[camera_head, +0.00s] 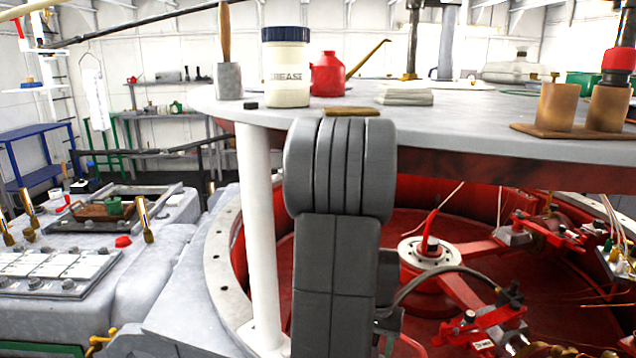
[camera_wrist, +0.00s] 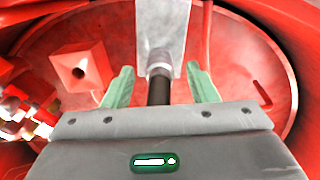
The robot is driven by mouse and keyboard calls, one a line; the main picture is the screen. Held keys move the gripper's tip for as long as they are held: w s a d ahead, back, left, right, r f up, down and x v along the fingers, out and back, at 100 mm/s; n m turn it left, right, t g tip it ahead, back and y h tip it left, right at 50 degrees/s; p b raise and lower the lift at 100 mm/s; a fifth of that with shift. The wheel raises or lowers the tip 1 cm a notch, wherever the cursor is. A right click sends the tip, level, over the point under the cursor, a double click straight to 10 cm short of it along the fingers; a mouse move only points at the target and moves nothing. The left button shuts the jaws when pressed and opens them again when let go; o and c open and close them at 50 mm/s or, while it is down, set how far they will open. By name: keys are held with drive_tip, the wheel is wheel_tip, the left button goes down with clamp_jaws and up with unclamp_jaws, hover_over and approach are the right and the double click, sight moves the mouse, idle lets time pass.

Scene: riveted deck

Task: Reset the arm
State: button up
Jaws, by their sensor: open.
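My gripper (camera_wrist: 162,84) shows in the wrist view with its two pale green fingers spread wide apart. It is open. A dark rod (camera_wrist: 159,88) and a light grey plate (camera_wrist: 161,35) show between and beyond the fingers; I cannot tell how far off they are, and nothing is clamped. Beyond is the red round floor of a well (camera_wrist: 240,60). In the head view my dark grey arm stands upright in the middle, in front of the grey deck (camera_head: 460,123) and the red well (camera_head: 400,215). My gripper is not visible there.
On the deck stand a grease jar (camera_head: 287,85), a red oil can (camera_head: 327,75), a brush in a grey holder (camera_head: 229,80), folded cloths (camera_head: 404,97) and two brown cups (camera_head: 556,107). A white post (camera_head: 262,230) rises left of my arm. Red machinery (camera_head: 480,325) lies right.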

wheel_tip(320, 180, up, 13)
drive_tip(key=p, duration=0.1)
wheel_tip(320, 180, down, 13)
drive_tip(key=shift+r+b, duration=0.1)
drive_tip(key=shift+b, duration=0.55)
drive_tip(key=shift+p, duration=0.3)
wheel_tip(320, 180, up, 7)
drive_tip(key=p, duration=0.5)
drive_tip(key=shift+r+p, duration=0.2)
drive_tip(key=shift+p, duration=0.1)
